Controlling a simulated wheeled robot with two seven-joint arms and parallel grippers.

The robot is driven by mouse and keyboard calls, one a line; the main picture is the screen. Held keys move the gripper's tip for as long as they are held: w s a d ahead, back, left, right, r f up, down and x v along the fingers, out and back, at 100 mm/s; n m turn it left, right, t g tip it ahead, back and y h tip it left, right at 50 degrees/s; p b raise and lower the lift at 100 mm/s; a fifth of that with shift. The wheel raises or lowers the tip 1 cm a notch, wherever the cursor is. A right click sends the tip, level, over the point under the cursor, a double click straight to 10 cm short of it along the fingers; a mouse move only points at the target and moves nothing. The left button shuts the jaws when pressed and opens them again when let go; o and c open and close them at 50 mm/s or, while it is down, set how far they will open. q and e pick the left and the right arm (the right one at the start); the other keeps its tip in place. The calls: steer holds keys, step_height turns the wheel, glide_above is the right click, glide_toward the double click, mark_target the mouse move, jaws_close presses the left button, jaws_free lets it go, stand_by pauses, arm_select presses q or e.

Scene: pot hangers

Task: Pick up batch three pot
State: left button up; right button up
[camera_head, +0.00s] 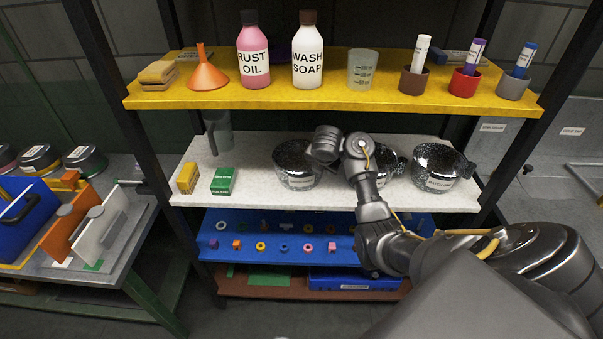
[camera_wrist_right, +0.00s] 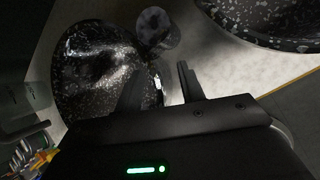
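Three black-and-white speckled pots stand on the white shelf: a left pot (camera_head: 291,158), a middle pot (camera_head: 390,165) partly hidden by my right arm, and a right pot (camera_head: 441,163). Each of the left and right pots has a pale label, too small to read surely. My right gripper is at the right side of the left pot; its fingers are hidden in the head view. In the right wrist view my right gripper (camera_wrist_right: 161,66) has its fingers apart, beside a speckled pot (camera_wrist_right: 88,72) and its rounded handle (camera_wrist_right: 156,28). A grip is not visible. My left gripper is out of view.
The yellow shelf (camera_head: 330,96) above holds bottles, a funnel, a beaker and marker cups. Another speckled pot (camera_wrist_right: 270,18) is at upper right in the wrist view.

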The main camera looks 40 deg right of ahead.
steer(key=shift+x, duration=0.75)
steer(key=shift+r, duration=0.1)
steer(key=shift+s, duration=0.1)
steer(key=shift+a+r, duration=0.1)
steer(key=shift+c, duration=0.8)
jaws_close()
